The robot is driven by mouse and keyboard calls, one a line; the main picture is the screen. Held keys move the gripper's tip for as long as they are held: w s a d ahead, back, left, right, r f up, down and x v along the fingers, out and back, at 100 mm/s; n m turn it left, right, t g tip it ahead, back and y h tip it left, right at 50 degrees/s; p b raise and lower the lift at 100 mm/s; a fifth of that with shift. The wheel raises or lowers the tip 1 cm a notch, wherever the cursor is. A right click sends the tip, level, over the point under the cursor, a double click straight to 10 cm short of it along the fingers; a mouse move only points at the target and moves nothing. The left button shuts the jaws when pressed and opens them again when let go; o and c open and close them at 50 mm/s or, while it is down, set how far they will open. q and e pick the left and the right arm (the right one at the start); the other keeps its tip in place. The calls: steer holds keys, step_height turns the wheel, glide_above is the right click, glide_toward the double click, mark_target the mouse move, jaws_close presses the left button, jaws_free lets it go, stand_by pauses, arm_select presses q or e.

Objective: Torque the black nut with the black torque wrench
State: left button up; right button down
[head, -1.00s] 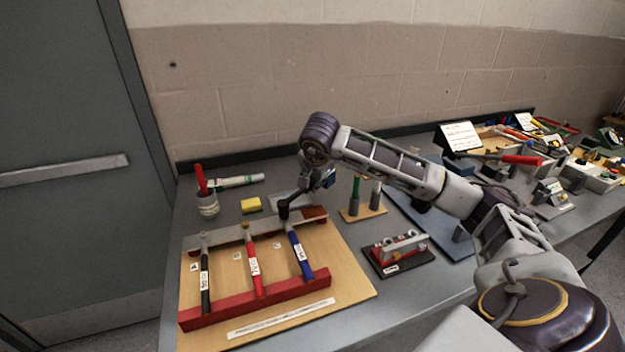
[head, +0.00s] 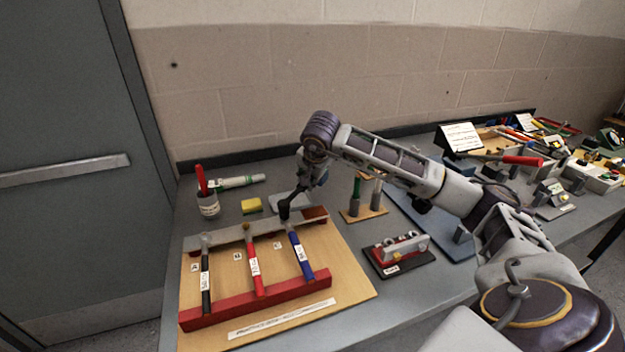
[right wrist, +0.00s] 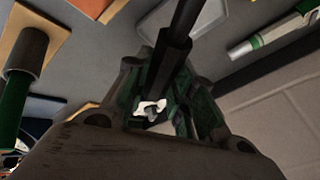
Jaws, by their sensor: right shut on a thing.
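My right gripper (head: 304,182) is shut on the black torque wrench, above the far end of the board. In the right wrist view the wrench (right wrist: 171,62) is a dark shaft between the fingers. In the head view its dark socket end (head: 284,211) is at the far end of the blue cable (head: 301,256); I cannot tell whether it touches a nut there. The black cable (head: 205,284) lies at the left of the board, with a small pale fitting (head: 206,240) at its far end. I cannot make out the black nut clearly. My left gripper is not in view.
A wooden board (head: 345,278) with red rails carries black, red and blue cables. A small stand (head: 363,212) and a black-and-red fixture (head: 399,254) are at the right.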

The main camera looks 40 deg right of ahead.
steer(key=shift+w+a+r, duration=0.1)
steer(key=shift+w, duration=0.05)
stand_by(0.3)
steer(key=shift+w+a+n+y, duration=0.45)
steer(key=shift+w+n+y, duration=0.15)
steer(key=shift+w+n, duration=0.35)
steer(key=shift+w+a+n+y+p, duration=0.45)
steer(key=shift+w+a+n, duration=0.25)
steer(key=shift+n, duration=0.35)
steer(key=shift+s+d+m+h+b, duration=0.35)
steer(key=shift+s+d+m, duration=0.2)
steer(key=shift+m, duration=0.15)
stand_by(0.6)
steer(key=shift+w+a, duration=0.1)
steer(key=shift+a, duration=0.05)
steer(key=shift+w+a+n+y, duration=0.4)
steer(key=shift+w+n, duration=0.1)
steer(key=shift+n, duration=0.2)
